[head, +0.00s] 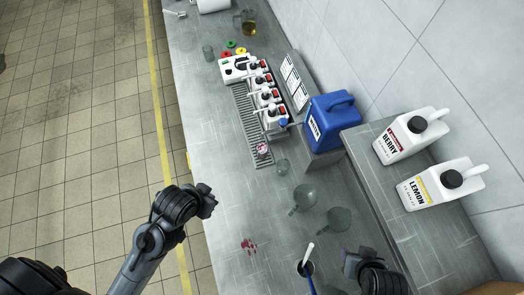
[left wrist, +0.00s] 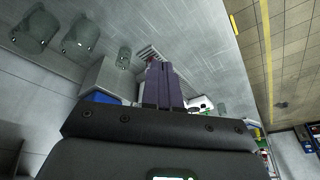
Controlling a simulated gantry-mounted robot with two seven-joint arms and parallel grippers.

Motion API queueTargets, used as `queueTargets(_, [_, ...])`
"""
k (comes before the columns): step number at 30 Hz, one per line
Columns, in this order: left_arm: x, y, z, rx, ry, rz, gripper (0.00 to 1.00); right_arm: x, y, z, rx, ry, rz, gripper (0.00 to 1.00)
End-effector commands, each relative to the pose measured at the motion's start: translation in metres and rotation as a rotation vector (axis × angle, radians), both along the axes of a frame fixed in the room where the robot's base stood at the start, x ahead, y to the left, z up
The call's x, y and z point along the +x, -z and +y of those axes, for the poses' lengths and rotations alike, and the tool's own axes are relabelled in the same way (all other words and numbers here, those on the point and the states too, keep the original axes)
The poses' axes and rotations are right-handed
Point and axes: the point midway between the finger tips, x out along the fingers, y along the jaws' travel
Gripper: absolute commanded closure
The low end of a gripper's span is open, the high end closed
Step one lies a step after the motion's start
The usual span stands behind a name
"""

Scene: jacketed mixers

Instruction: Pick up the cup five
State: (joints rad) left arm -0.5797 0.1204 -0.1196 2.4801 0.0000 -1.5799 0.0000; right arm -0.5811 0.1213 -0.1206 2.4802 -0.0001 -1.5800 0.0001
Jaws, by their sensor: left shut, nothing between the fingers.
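Several clear cups stand on the metal counter (head: 235,215); no number is readable, so I cannot tell which is cup five. In the head view, three are right of centre: a small cup (head: 282,167), a larger one (head: 304,197) and another (head: 338,221). The left wrist view shows three clear cups at upper left (left wrist: 35,30), (left wrist: 80,36), (left wrist: 123,57). A pink-topped cup (head: 262,150) is at the drip grille's near end. My left gripper (head: 210,203) is by the counter's left edge; its purple fingers (left wrist: 163,85) are shut and empty. My right gripper (head: 350,264) is partly hidden at lower right.
A row of white dispensers (head: 268,97) stands behind the grille (head: 243,100). A blue jug (head: 325,122) and white BERRY (head: 405,140) and LEMON (head: 432,188) jugs stand at right. A dark holder (head: 306,268) contains sticks. A red spill (head: 249,245) marks the counter.

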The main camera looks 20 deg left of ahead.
Motion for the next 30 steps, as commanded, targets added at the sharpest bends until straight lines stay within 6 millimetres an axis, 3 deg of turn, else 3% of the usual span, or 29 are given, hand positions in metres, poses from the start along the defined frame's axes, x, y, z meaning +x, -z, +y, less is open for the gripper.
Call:
queueTargets(12, [-0.0001,0.0000,-0.0020,-0.007,-0.004,0.001,0.98,-0.0001,0.0003,-0.0013,-0.005,-0.003,0.000,0.57])
queueTargets(30, [-0.0005,0.0004,0.0012,0.006,0.004,0.001,0.10,0.0002,-0.0001,0.0011,0.006,0.004,0.000,0.57])
